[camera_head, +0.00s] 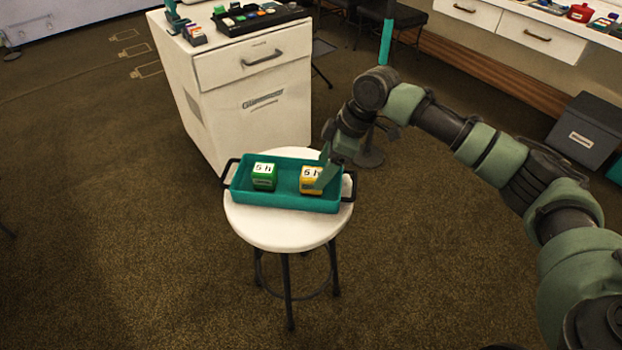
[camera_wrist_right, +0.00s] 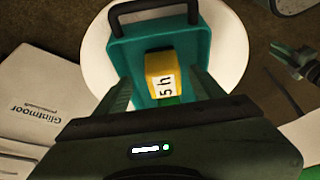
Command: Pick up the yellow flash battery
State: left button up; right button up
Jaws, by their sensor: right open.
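The yellow flash battery (camera_head: 307,182) is a small block marked "5 h" in the right half of a teal tray (camera_head: 287,202). A green block of like shape (camera_head: 264,182) sits to its left. My right gripper (camera_head: 325,174) is at the battery, and one finger hides its right part in the head view. In the right wrist view the gripper (camera_wrist_right: 158,88) is open, with a finger on either side of the yellow battery (camera_wrist_right: 162,65). I cannot tell whether the fingers touch it. My left gripper is out of view.
The tray, with black handles, stands on a round white stool (camera_head: 278,238). A white drawer cabinet (camera_head: 250,100) stands close behind it, carrying a black tray of small items (camera_head: 245,24). A dark grey box (camera_head: 588,133) is at the right. Open carpet lies in front.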

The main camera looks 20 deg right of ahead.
aim_at(316, 173)
jog(key=x, duration=0.2)
jog(key=a+b+x, duration=0.1)
jog(key=x, duration=0.2)
jog(key=shift+d+r, duration=0.1)
jog(key=shift+r, duration=0.1)
jog(key=shift+f, duration=0.2)
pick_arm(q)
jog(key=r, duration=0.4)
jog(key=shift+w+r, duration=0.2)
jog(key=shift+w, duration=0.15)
pick_arm(e)
grip_shut()
